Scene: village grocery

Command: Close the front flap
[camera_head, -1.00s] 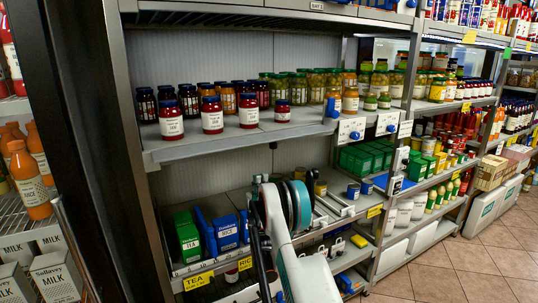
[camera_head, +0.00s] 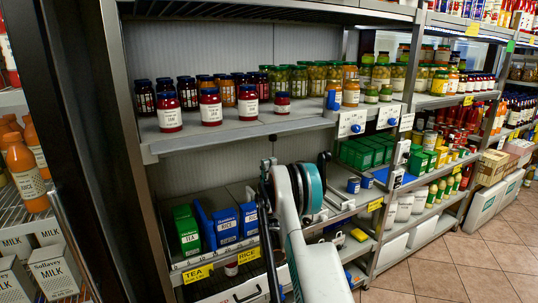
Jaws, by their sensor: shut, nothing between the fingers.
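I cannot make out the front flap for certain. My gripper's fingertips cannot be seen.
Jam jars (camera_head: 169,112) and pickle jars stand on the upper shelf (camera_head: 240,133). Tea boxes (camera_head: 187,232) and rice boxes (camera_head: 226,226) stand on the lower shelf. A dark post (camera_head: 88,150) rises at left. The tiled floor (camera_head: 450,265) is clear at right.

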